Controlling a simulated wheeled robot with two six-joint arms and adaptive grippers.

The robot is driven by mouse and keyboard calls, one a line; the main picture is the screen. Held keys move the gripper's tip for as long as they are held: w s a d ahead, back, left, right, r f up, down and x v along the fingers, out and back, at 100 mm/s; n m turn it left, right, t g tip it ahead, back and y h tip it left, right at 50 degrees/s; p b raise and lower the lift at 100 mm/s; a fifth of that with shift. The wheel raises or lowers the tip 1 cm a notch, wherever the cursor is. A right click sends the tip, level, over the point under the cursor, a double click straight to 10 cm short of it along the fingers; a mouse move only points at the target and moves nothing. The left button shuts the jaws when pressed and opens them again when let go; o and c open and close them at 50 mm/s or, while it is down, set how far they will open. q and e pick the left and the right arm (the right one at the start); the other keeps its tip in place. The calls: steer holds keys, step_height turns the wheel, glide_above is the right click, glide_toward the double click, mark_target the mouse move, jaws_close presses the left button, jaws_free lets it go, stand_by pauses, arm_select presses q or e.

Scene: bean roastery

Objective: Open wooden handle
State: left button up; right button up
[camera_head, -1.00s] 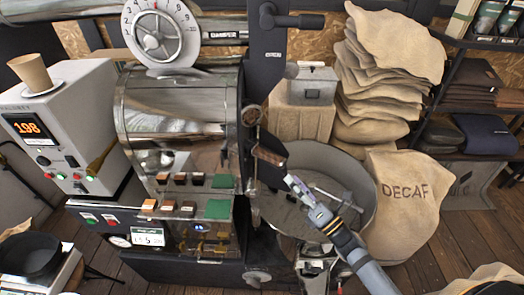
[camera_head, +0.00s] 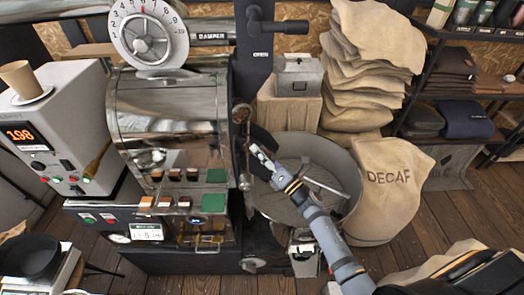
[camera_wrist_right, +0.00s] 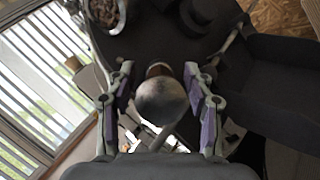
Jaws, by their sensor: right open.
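My right gripper (camera_head: 260,158) is at the dark front of the roasting machine (camera_head: 168,115), just right of the drum. In the right wrist view its two purple-padded fingers (camera_wrist_right: 160,108) are spread, one on each side of a round-ended knob (camera_wrist_right: 160,100). The knob looks greyish with a brown part behind it and seems to be the wooden handle. It lies between the fingers, with a gap visible on at least the right side. In the head view the gripper hides most of the handle. My left gripper is not in view.
A round metal cooling pan (camera_head: 335,170) lies below and right of the gripper. A DECAF sack (camera_head: 388,190) and stacked sacks (camera_head: 360,70) stand to the right. A white control box (camera_head: 55,125) with a cup is at the left.

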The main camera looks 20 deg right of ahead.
jaws_close()
stand_by(0.3)
